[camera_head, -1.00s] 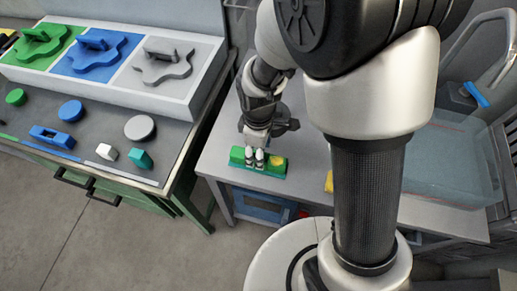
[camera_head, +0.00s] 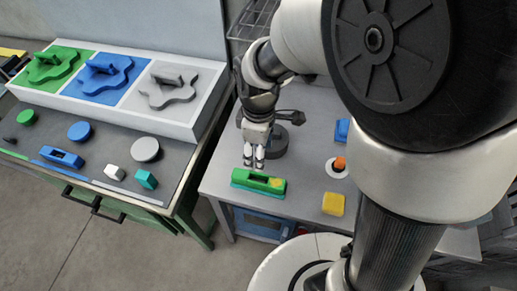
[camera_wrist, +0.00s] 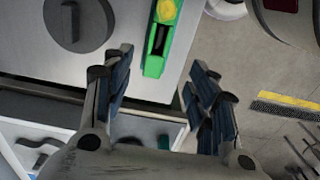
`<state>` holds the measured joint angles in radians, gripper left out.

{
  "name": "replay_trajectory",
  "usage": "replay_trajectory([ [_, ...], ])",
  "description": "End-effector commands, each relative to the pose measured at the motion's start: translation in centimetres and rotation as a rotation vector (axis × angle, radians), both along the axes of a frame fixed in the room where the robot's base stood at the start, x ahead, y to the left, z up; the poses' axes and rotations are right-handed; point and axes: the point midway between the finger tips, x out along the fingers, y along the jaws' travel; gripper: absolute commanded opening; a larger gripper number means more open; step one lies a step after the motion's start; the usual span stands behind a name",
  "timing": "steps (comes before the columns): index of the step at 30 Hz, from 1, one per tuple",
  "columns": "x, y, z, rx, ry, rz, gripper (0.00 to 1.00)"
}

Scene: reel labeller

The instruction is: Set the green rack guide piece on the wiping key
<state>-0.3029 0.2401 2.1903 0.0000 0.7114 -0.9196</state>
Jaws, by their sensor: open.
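The green rack guide piece (camera_head: 248,179), a slotted block with a yellow spot at its right end, lies on a teal base (camera_head: 262,193) at the front edge of the grey table. The teal base may be the wiping key; I cannot tell for sure. The green piece also shows in the wrist view (camera_wrist: 154,66), ahead of and between the fingers. My gripper (camera_head: 254,160) is just above and behind the piece, apart from it. Its fingers (camera_wrist: 160,68) are spread and hold nothing.
A dark round base (camera_head: 274,142) stands behind the piece. A yellow block (camera_head: 333,204), an orange knob (camera_head: 339,163) and a blue piece (camera_head: 343,130) are to the right. The left bench (camera_head: 112,150) holds several coloured pieces before a sloped panel (camera_head: 133,118).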

Motion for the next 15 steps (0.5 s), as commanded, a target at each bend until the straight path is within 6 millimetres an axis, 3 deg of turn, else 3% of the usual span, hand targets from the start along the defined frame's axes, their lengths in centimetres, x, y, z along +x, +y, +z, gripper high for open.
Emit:
replay_trajectory([
  [8, -0.2, -0.5, 1.7, 0.005, -0.016, -0.038, 0.53],
  [11, -0.8, -1.7, 4.1, 0.019, -0.056, -0.147, 0.53],
  [15, -3.2, -4.6, 8.9, 0.059, -0.139, -0.411, 0.53],
])
